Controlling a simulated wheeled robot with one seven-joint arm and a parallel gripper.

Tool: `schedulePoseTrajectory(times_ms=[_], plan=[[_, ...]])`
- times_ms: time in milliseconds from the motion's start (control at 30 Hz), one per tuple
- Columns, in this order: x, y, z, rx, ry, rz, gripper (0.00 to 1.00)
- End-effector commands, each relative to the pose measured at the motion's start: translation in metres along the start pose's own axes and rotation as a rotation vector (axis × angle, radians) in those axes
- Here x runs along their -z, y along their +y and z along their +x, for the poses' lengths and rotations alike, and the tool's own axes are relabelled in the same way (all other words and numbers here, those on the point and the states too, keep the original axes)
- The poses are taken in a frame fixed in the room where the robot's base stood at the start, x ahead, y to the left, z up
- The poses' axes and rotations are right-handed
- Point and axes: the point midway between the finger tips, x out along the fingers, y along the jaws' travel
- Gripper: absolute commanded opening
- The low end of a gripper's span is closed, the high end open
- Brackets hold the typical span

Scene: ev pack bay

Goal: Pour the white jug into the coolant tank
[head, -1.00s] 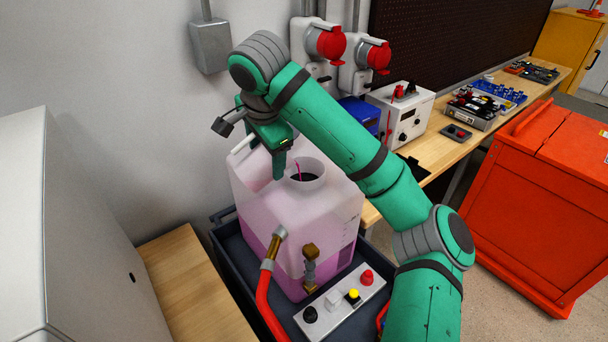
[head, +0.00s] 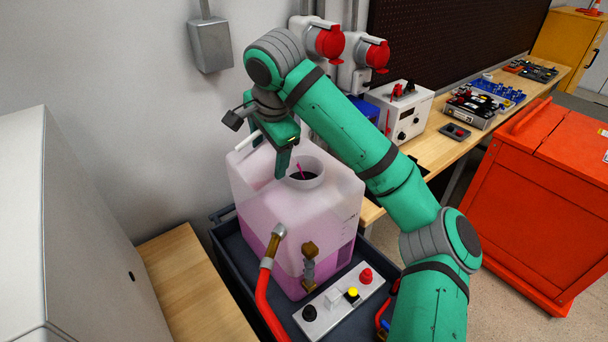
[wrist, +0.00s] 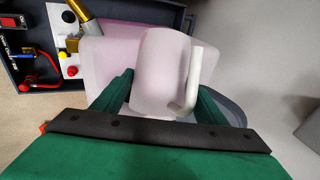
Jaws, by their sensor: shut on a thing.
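The coolant tank (head: 342,205) is a large translucent white container with pink liquid in its lower part. Its round, dark opening (head: 304,178) is on top, and a thin pink streak shows at it. My gripper (head: 283,160) is above the tank's top, just left of the opening. In the wrist view my gripper (wrist: 160,98) is shut on the translucent white jug (wrist: 158,70), which has a pale bar-like handle. In the head view the jug is mostly hidden by my gripper; a pale bar (head: 248,139), likely its handle, shows to the left. The jug's mouth is hidden.
The tank stands in a dark tray (head: 226,232) with a red hose (head: 266,300), a brass valve (head: 310,265) and a button panel (head: 340,305). A grey wall is close behind. A white cabinet (head: 75,230) stands left, an orange cart (head: 540,210) right.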

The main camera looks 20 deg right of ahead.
Motion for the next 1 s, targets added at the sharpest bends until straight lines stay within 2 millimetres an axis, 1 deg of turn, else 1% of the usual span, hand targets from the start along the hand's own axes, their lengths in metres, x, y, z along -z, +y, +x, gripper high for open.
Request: schedulePoseTrajectory(times_ms=[300, 1000], plan=[[0.007, 0.002, 0.001, 0.007, -0.038, 0.019, 0.29], [0.014, 0.006, 0.003, 0.02, -0.115, 0.052, 0.29]])
